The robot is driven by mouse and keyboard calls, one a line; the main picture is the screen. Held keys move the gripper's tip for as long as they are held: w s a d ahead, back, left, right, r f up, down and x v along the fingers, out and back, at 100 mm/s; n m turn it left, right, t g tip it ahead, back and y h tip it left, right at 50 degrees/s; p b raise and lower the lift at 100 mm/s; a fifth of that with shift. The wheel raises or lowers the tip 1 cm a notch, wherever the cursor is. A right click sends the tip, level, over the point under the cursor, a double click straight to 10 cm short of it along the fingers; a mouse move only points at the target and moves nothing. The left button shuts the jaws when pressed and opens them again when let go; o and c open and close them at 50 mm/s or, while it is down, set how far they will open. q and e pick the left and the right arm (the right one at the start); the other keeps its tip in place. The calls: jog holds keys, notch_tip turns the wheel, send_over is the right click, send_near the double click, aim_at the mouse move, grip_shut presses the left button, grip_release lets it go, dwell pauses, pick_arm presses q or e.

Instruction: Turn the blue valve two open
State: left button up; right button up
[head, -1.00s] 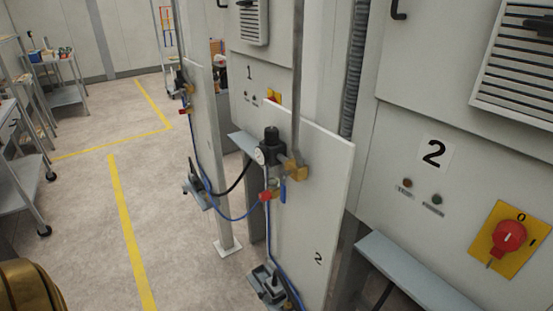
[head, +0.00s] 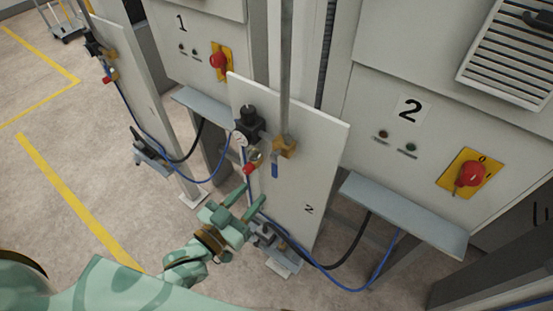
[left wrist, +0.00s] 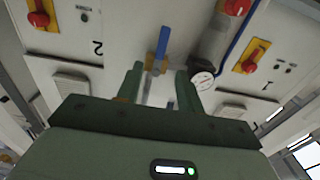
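The blue valve two handle (head: 275,165) hangs straight down from a brass body (head: 286,146) on the white panel marked 2 (head: 318,165). My left gripper (head: 248,197) is below and left of the handle in the head view, with its two green fingers apart and nothing between them. In the left wrist view, which is upside down, the blue handle (left wrist: 162,42) shows ahead of the open fingers (left wrist: 158,80), in line with the gap and apart from them. My right gripper is not in view.
A black regulator (head: 250,121) with a round gauge (head: 239,140) and a red fitting (head: 249,169) sits left of the valve. Blue and black hoses loop below. A grey shelf (head: 403,214) juts out at right.

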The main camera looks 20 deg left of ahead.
aim_at(274, 170)
pick_arm(q)
jog(key=x, duration=1.2)
jog(key=shift+a+f, duration=0.1)
jog(key=shift+w, duration=0.25)
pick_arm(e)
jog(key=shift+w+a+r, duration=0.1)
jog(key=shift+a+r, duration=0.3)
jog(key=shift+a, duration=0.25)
pick_arm(q)
grip_shut()
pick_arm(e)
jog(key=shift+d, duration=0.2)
